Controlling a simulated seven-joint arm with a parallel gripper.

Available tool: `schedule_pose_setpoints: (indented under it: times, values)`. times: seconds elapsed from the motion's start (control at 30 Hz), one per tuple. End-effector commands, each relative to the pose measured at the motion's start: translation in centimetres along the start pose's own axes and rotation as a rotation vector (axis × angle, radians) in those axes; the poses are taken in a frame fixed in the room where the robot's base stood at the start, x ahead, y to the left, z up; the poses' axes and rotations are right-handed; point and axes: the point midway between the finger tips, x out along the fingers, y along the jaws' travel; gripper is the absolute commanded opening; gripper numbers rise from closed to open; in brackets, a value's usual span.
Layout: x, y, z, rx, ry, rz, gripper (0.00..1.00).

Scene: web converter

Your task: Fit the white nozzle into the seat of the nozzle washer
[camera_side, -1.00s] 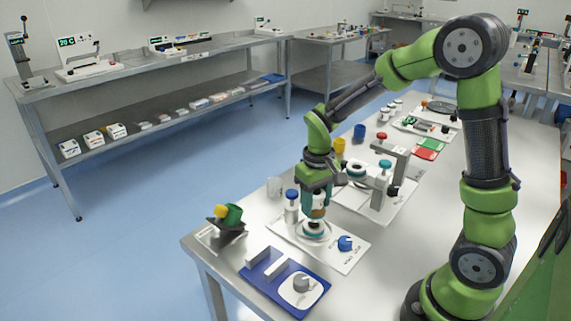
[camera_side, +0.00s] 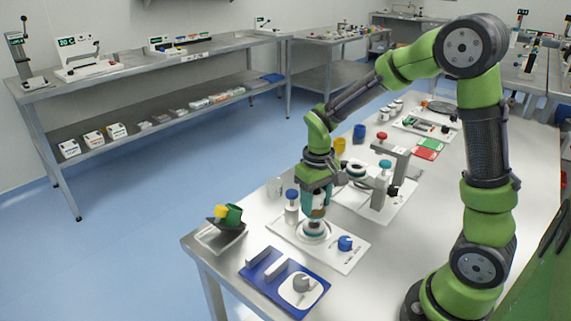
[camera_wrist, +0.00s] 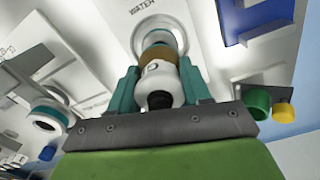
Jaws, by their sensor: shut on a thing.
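My gripper (camera_side: 316,204) has teal fingers and points down over the nozzle washer, a white plate (camera_side: 335,257) with a blue knob. In the wrist view its fingers (camera_wrist: 160,84) are shut on the sides of the white nozzle (camera_wrist: 160,73), which has a brown band and a black end facing the camera. The nozzle's far end is at the round, pale seat (camera_wrist: 163,22). In the side view the seat (camera_side: 314,236) shows directly under the fingers. The nozzle's lower end is hidden, so I cannot tell how deep it sits.
A blue-capped bottle (camera_side: 291,210) stands close left of my gripper. A tray (camera_side: 213,243) with green and yellow parts is at the left edge. A red-topped stand (camera_side: 383,150) is behind right.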

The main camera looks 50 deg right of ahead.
Motion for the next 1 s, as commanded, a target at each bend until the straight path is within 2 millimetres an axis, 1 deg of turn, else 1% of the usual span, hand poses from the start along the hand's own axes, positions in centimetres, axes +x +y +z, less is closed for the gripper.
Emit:
schedule_pose_setpoints:
  times: [1.0]
  values:
    - [1.9,0.0,0.0,0.0,-0.001,0.0,0.02]
